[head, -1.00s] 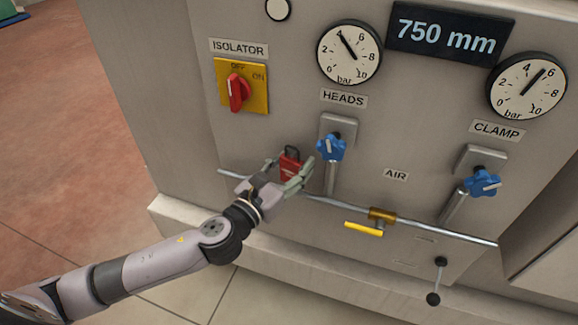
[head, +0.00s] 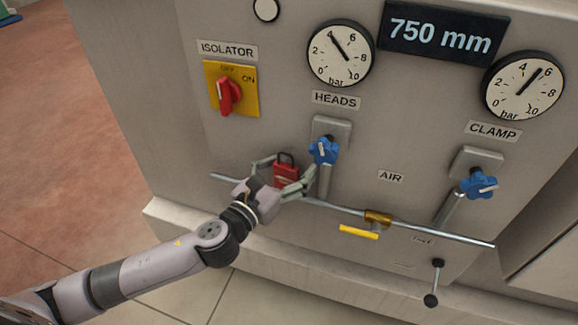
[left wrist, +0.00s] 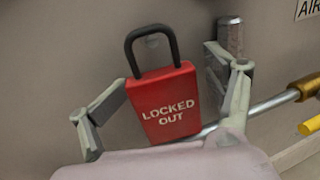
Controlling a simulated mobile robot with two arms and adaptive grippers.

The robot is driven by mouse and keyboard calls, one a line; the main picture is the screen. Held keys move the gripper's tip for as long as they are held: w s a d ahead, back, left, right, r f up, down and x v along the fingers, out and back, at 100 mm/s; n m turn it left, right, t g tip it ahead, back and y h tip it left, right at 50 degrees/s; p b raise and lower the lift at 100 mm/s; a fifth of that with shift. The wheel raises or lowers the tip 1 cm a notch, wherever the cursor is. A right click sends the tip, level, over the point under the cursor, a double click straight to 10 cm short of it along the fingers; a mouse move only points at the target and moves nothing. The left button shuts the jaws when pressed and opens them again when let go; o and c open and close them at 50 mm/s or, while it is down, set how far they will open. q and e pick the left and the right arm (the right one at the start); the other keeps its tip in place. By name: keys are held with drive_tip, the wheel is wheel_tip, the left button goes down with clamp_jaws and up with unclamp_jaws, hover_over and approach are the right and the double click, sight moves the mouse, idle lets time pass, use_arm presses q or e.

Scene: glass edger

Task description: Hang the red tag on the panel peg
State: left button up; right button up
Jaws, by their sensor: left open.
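The red tag (head: 286,173) is shaped like a padlock, with a dark loop on top. It is upright against the panel (head: 300,230), left of the blue knob under HEADS. In the left wrist view the tag (left wrist: 165,105) reads LOCKED OUT and tilts slightly. My left gripper (head: 284,168) is open, with one finger on each side of the tag and visible gaps between. My right gripper is not in view.
A horizontal pipe (head: 335,208) with a brass valve and yellow handle (head: 358,232) runs close below the tag. The left blue knob (head: 323,150) is close to the gripper's right finger. The isolator switch (head: 229,90) is above left. The panel is clear between them.

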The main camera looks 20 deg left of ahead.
use_arm(q)
drive_tip(key=v, duration=1.2)
